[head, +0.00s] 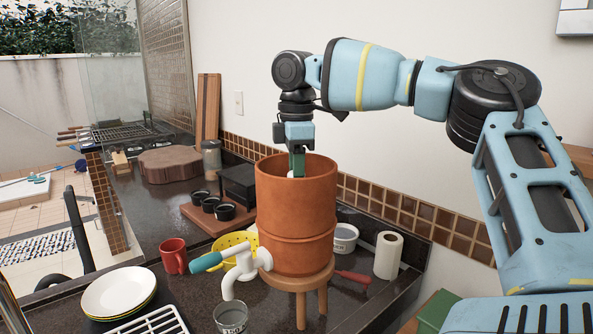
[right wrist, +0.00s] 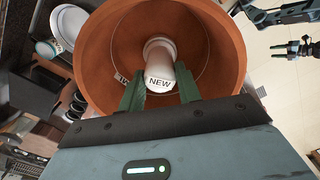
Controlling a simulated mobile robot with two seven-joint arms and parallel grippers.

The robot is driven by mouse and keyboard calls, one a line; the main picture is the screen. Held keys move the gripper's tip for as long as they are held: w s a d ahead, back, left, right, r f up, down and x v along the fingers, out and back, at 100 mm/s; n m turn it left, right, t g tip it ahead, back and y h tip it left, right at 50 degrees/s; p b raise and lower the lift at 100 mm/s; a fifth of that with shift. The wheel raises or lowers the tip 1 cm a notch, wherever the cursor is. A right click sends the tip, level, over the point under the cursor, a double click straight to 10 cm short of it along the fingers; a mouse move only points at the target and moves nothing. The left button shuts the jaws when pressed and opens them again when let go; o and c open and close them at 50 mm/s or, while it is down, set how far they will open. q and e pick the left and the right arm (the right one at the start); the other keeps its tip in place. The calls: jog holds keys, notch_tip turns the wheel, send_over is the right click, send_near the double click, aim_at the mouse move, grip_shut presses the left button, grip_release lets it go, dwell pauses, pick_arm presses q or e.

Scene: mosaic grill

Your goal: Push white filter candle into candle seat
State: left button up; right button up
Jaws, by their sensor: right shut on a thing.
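The white filter candle (right wrist: 161,60), marked NEW, is inside the round terracotta filter pot (head: 296,215), whose inner wall shows in the right wrist view (right wrist: 222,50). My right gripper (right wrist: 160,92) is shut on the candle, with its green fingers on either side. In the head view my right gripper (head: 298,165) points down into the open top, and only a sliver of white shows beside it. The candle seat is hidden, and I cannot tell whether the candle touches it.
The pot stands on a wooden stool (head: 299,283). A white tap (head: 240,270) with a teal handle is at its left front. A red mug (head: 174,256), plates (head: 118,291), a paper roll (head: 388,255) and a tub (head: 345,238) are around it on the dark counter.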

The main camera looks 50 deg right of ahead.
jog(key=shift+f, duration=0.25)
jog(key=o, duration=0.9)
jog(key=shift+c, duration=0.2)
jog(key=o, duration=0.7)
jog(key=shift+r, duration=0.15)
pick_arm(q)
jog(key=shift+w+r+p, duration=0.5)
jog(key=shift+w+r, duration=0.1)
jog(key=shift+r, duration=0.15)
pick_arm(e)
jog(key=shift+r, duration=3.5)
